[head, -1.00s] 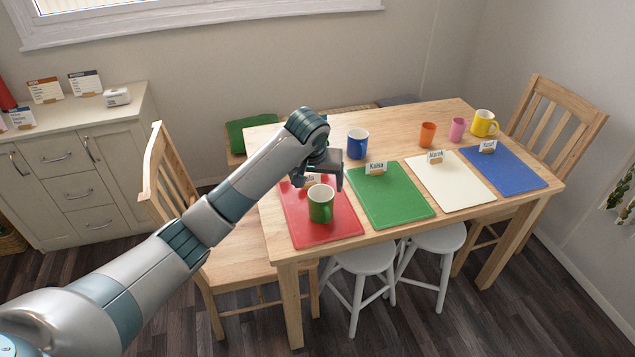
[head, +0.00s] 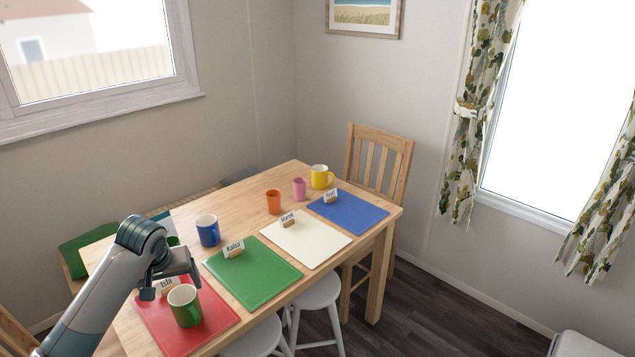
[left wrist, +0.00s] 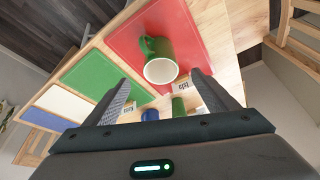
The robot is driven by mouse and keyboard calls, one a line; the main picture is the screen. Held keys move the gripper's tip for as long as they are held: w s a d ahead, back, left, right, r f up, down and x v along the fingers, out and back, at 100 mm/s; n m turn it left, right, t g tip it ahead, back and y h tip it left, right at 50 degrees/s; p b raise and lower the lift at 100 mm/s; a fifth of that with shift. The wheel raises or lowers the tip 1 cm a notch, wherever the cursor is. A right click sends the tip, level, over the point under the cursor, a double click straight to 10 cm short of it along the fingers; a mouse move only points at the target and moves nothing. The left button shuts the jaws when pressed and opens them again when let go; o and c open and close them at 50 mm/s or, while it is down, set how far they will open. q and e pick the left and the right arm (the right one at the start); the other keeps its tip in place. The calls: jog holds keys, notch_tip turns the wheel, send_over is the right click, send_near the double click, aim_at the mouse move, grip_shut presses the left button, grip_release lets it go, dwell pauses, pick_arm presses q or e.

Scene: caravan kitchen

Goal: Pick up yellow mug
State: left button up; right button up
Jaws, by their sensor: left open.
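The yellow mug (head: 321,177) stands upright at the far end of the table (head: 296,173), beyond the blue placemat, with its handle to the right. My left gripper (head: 170,290) is open and empty above the near left end of the table, beside the green mug (head: 185,306) on the red placemat. It is far from the yellow mug. In the left wrist view my open fingers (left wrist: 172,92) frame the green mug (left wrist: 160,66) and the blue mug (left wrist: 150,115); I cannot make out the yellow mug there. My right gripper is not in view.
A pink cup (head: 299,189) and an orange cup (head: 273,202) stand left of the yellow mug. The blue mug (head: 208,231) stands behind the green placemat (head: 255,275). Name cards stand on the placemats. A wooden chair (head: 380,160) is at the far end.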

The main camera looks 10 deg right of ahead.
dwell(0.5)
pick_arm(q)
jog(key=s+d+f+m+h, duration=0.1)
jog(key=s+d+f, duration=0.2)
jog(key=s+f, duration=0.5)
jog(key=s+d+f+m+h, duration=0.1)
jog(key=s+d+f+m, duration=0.1)
jog(key=s+f, duration=0.6)
jog(key=s+a+f+g+y, duration=0.1)
jog(key=s+a+f, duration=0.15)
jog(key=s, duration=1.05)
jog(key=s+a+f, duration=0.2)
jog(key=s+f, duration=0.1)
jog(key=s, duration=1.1)
jog(key=s+a+f+m+g, duration=0.1)
jog(key=s+f, duration=0.3)
jog(key=f, duration=1)
jog(key=s+f, duration=0.4)
jog(key=f, duration=1.1)
jog(key=s+a+f+g, duration=0.1)
jog(key=s+a+f, duration=0.1)
jog(key=s+f, duration=1)
jog(key=shift+s+a+f, duration=0.25)
jog(key=shift+s+a, duration=0.1)
jog(key=shift+s, duration=0.75)
jog(key=shift+c, duration=0.2)
